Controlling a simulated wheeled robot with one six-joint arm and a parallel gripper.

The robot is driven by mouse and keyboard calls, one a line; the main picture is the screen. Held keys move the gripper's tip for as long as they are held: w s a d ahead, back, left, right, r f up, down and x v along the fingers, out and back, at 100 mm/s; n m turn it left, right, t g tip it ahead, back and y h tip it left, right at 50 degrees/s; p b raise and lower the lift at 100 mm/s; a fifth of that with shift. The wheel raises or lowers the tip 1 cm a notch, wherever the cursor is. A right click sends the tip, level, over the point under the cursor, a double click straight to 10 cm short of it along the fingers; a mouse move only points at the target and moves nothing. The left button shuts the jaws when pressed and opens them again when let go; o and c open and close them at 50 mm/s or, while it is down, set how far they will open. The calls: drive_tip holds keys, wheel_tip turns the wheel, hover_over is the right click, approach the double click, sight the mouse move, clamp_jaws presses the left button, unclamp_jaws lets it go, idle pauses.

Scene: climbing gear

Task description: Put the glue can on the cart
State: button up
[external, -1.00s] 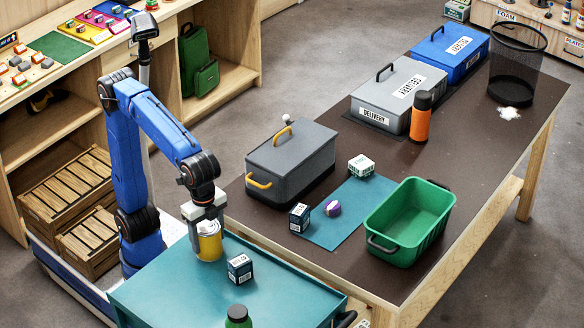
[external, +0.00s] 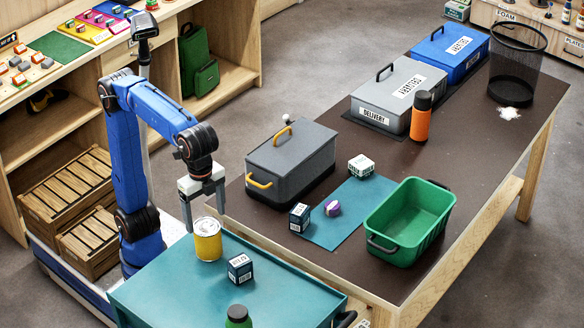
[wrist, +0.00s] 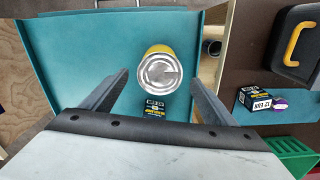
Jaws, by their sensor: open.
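The yellow glue can (external: 208,243) with a pale metal lid stands upright on the teal top of the cart (external: 190,295), near its back left corner. In the wrist view the can (wrist: 158,72) shows from above, between the spread fingers. My gripper (external: 205,213) is open and empty, pointing down just above the can, with its fingertips around lid height. I cannot tell whether a finger touches the can.
A small dark box (external: 240,268) stands close beside the can on the cart. The brown table to the right holds a grey toolbox (external: 291,160) and a green bin (external: 410,222). The cart's left side looks clear.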

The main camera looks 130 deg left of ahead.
drive_tip(key=shift+r, duration=1.65)
drive_tip(key=s+a+f+t, duration=0.1)
drive_tip(key=s+a+f, duration=0.2)
drive_tip(key=s+f, duration=0.5)
drive_tip(key=s+a+f+n+t, duration=0.1)
drive_tip(key=s+a+f, duration=0.3)
drive_tip(key=s+f, duration=0.5)
drive_tip(key=s+a+f+t, duration=0.2)
drive_tip(key=s+a+f, duration=0.2)
drive_tip(key=s+f, duration=0.5)
drive_tip(key=shift+s+a+f+n+t, duration=0.25)
drive_tip(key=shift+s+n+t, duration=0.15)
drive_tip(key=shift+s, duration=0.6)
drive_tip(key=shift+o, duration=0.4)
drive_tip(key=shift+r, duration=0.1)
